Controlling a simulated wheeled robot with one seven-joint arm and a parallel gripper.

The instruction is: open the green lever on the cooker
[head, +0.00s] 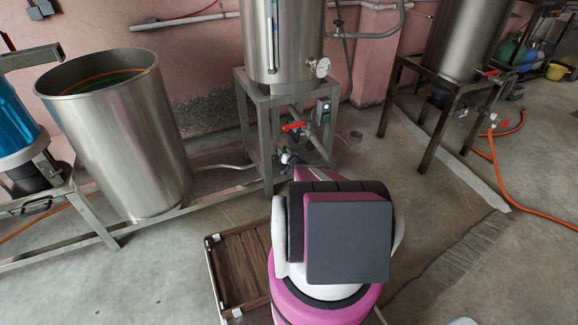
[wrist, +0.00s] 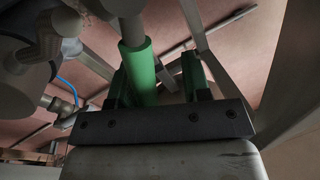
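The cooker (head: 284,40) is the tall steel tank on a square steel stand in the head view, with a round gauge on its front. The green lever (wrist: 138,72) shows in the wrist view as a thick green sleeve on a grey rod. My gripper (wrist: 158,72) is open around it, with a visible gap to the right finger. The lever lies nearer the left finger and partly covers it; I cannot tell whether they touch. In the head view, my arm hides most of the gripper, low by the stand.
A red-handled valve (head: 293,126) sits on the pipe under the cooker. A large open steel drum (head: 122,140) stands at left, and another tank (head: 465,40) on a stand at right. A slatted wooden crate (head: 240,268) lies beside my base. An orange hose (head: 492,165) lies on the right floor.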

